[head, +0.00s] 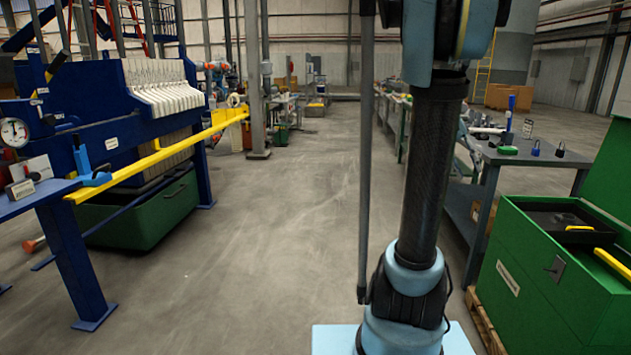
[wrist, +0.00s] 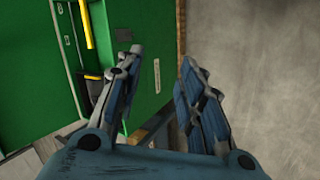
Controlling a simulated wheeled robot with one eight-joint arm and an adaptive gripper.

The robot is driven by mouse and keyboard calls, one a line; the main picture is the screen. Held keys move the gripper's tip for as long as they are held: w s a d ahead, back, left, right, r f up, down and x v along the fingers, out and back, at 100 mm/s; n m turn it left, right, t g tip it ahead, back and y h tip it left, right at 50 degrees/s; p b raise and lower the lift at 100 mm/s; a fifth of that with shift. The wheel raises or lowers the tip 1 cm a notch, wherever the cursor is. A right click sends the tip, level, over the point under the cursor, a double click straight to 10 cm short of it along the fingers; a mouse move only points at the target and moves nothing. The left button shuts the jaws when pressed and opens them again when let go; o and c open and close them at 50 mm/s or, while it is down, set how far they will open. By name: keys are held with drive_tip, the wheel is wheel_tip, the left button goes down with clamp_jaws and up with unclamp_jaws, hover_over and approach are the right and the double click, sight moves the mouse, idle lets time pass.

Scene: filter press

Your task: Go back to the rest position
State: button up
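My gripper (wrist: 160,85) shows in the wrist view with its two blue-grey fingers spread apart and nothing between them. It points down over the right side of a green box (wrist: 137,35) and the bare concrete floor beside it. In the head view my arm rises on the right of centre, and the gripper itself is out of the picture. The green box also shows in the head view (head: 520,300), at the lower right, with its lid raised.
A blue filter press (head: 90,100) with white plates and a yellow rail (head: 160,155) stands at the left. A grey workbench (head: 510,155) with padlocks stands at the right. A wooden pallet (head: 485,325) lies under the green box. The floor (head: 270,220) between is clear.

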drive_tip(key=s+a+f+n+t+y, duration=0.2)
drive_tip(key=s+a+f, duration=0.6)
drive_tip(key=a, duration=0.5)
drive_tip(key=s+a+f+n+t+y, duration=0.3)
drive_tip(key=s+a+f, duration=0.6)
drive_tip(key=a+f, duration=0.3)
drive_tip(key=shift+s+a+f+y, duration=0.2)
drive_tip(key=shift+a+f+y, duration=0.1)
drive_tip(key=shift+a, duration=0.45)
drive_tip(key=shift+d, duration=0.1)
